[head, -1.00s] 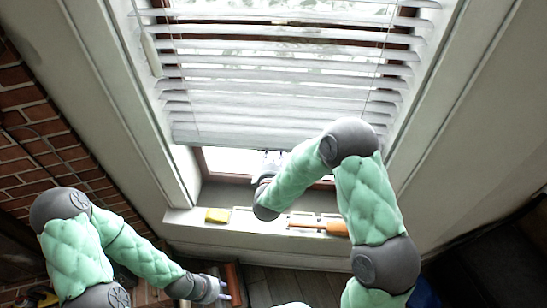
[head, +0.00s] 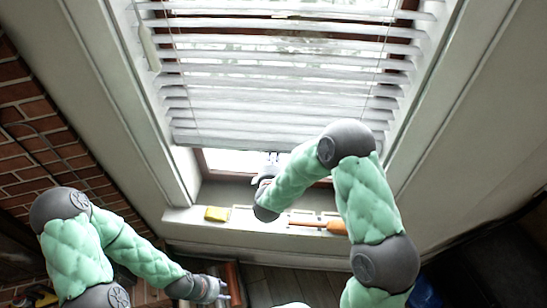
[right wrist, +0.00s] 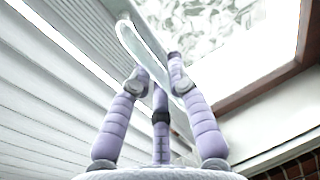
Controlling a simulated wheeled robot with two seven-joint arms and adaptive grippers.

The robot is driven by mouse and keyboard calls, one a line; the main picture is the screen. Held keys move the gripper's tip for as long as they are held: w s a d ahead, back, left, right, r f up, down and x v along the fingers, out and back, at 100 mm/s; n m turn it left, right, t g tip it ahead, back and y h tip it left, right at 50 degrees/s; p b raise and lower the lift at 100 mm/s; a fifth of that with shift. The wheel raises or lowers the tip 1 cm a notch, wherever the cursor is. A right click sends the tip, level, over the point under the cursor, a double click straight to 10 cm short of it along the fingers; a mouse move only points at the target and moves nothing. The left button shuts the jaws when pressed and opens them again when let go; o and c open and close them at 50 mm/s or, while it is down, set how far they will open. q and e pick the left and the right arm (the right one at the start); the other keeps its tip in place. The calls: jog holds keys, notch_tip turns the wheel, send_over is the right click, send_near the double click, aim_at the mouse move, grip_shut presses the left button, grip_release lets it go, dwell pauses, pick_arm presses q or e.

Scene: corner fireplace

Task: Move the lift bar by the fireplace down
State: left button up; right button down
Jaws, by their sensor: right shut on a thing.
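The lift bar (head: 222,141) is the pale bottom rail of the white window blind (head: 285,105), hanging a little above the window sill. In the right wrist view a long pale bar with a rounded end (right wrist: 129,42) runs between the fingers. My right gripper (head: 273,158) is at the bar's lower edge, partly hidden behind its own wrist in the head view. In the right wrist view its fingers (right wrist: 159,73) are closed on the bar. My left gripper (head: 224,290) is low in the head view, empty and away from the blind, with its fingers apart.
A yellow sponge (head: 216,213) and an orange-handled tool (head: 325,226) lie on the window sill (head: 265,236). Brick wall (head: 35,150) is at the left. A narrow gap of bright glass shows under the bar.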

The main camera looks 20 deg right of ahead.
notch_tip(320, 180, down, 31)
jog(key=b, duration=1.9)
jog(key=c, duration=1.2)
grip_release()
jog(key=shift+o, duration=0.2)
jog(key=v, duration=1.2)
